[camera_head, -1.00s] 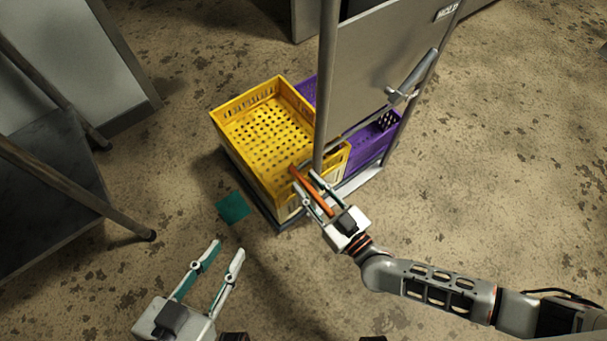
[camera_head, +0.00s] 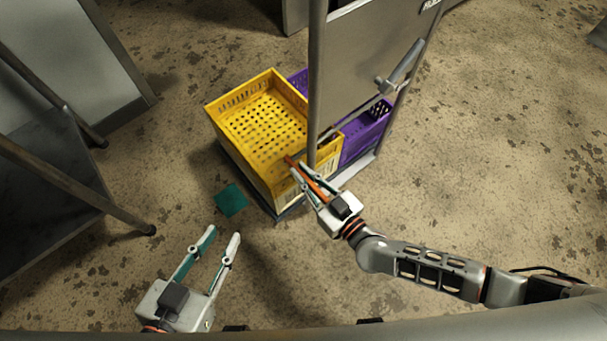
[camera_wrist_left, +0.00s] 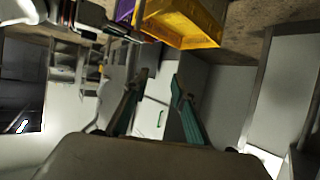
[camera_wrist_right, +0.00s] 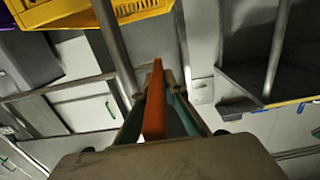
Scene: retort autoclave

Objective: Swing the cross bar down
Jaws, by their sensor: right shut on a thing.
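A thin metal bar (camera_head: 357,114) slants across the lower part of the upright grey panel (camera_head: 370,48), from a bracket (camera_head: 385,85) down left to behind the vertical post (camera_head: 317,90). An orange grip (camera_head: 306,175) is near its lower left end; how they join is hidden. My right gripper (camera_head: 307,180) is shut on the orange grip, just in front of the post foot. In the right wrist view the orange grip (camera_wrist_right: 155,100) lies lengthwise between the fingers. My left gripper (camera_head: 222,238) is open and empty, low at the left, apart from everything.
A yellow crate (camera_head: 228,127) and a purple crate (camera_head: 360,150) stand beside and behind the post. A teal patch (camera_head: 230,200) lies on the floor. A grey frame with legs (camera_head: 85,195) stands at left. The floor at right is clear.

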